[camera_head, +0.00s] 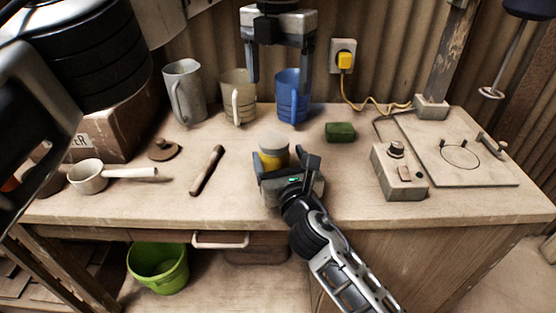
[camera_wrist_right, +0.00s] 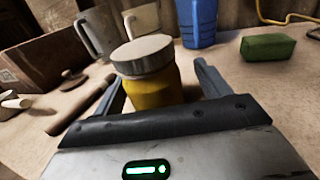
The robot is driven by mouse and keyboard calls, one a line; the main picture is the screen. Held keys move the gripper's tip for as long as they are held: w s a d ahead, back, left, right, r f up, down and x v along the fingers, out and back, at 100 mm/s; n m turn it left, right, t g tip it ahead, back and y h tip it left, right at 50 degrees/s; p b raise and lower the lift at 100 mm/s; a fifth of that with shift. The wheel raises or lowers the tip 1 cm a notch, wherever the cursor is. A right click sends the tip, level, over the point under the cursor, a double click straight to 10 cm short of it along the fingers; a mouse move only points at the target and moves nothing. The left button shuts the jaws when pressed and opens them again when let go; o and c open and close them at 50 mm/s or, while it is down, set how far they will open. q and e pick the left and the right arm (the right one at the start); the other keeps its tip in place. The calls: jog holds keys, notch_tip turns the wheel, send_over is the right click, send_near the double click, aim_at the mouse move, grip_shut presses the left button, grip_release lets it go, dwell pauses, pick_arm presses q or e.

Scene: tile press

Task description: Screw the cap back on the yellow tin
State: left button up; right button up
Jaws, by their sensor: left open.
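The yellow tin (camera_head: 273,159) stands upright near the front middle of the bench, with a pale grey cap (camera_head: 273,142) on its top. In the right wrist view the tin (camera_wrist_right: 152,90) and cap (camera_wrist_right: 142,52) show large; I cannot tell how tightly the cap sits. My right gripper (camera_head: 285,168) is low at the tin, its fingers open on either side, with a visible gap between the tin and the right-hand finger. My left gripper (camera_head: 279,76) is open and empty, fingers pointing down, above and beyond the tin in the picture, clear of the cap.
A grey jug (camera_head: 185,92), beige mug (camera_head: 238,98) and blue mug (camera_head: 291,98) stand behind. A green block (camera_head: 340,131) lies right of the tin, a wooden rod (camera_head: 207,170) left. A switch box (camera_head: 400,174) and plate (camera_head: 480,165) take up the right side.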

jog(key=shift+s, duration=0.1)
jog(key=v, duration=1.5)
jog(key=shift+s, duration=0.4)
jog(key=shift+d, duration=0.1)
